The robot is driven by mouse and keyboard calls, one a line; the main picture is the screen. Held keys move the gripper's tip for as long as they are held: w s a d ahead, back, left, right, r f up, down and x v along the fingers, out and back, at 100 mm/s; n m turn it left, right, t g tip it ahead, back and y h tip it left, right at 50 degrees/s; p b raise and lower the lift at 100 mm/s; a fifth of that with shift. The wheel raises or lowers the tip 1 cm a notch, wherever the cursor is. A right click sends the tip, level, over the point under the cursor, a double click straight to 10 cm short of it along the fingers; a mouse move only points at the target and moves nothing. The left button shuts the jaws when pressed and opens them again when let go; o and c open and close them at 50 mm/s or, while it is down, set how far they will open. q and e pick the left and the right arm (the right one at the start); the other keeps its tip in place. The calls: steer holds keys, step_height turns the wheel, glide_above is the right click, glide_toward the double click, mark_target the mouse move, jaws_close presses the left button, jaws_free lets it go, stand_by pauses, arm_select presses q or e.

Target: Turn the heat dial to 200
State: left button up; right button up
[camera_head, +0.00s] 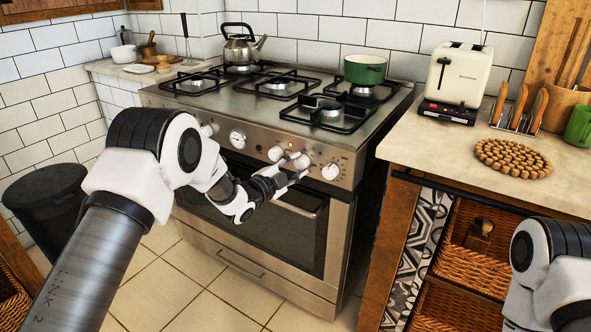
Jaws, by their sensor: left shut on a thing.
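The steel stove's front panel (258,146) carries several white-and-steel knobs and a round white-faced gauge (237,138). My left gripper (296,165) reaches the panel from the front and is shut on a heat dial (302,160) right of the middle. The fingers partly cover this dial, and its markings are too small to read. One knob (276,154) is just left of the gripper and another knob (331,171) just right of it. My right arm shows at the lower right, but its gripper is out of view.
A kettle (240,48) and a green pot (365,69) stand on the hob. The oven door handle (294,209) is below my left gripper. The right counter (430,150) holds a toaster (456,82), a rack and a round cork mat (513,158). A dark bin (47,205) stands left.

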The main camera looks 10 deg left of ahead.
arm_select(q)
steer(key=shift+m+b, duration=0.4)
steer(key=shift+m, duration=1.1)
steer(key=o, duration=1.1)
steer(key=shift+o, duration=0.2)
steer(key=v, duration=1.2)
steer(key=shift+r, duration=0.3)
steer(key=shift+d, duration=0.1)
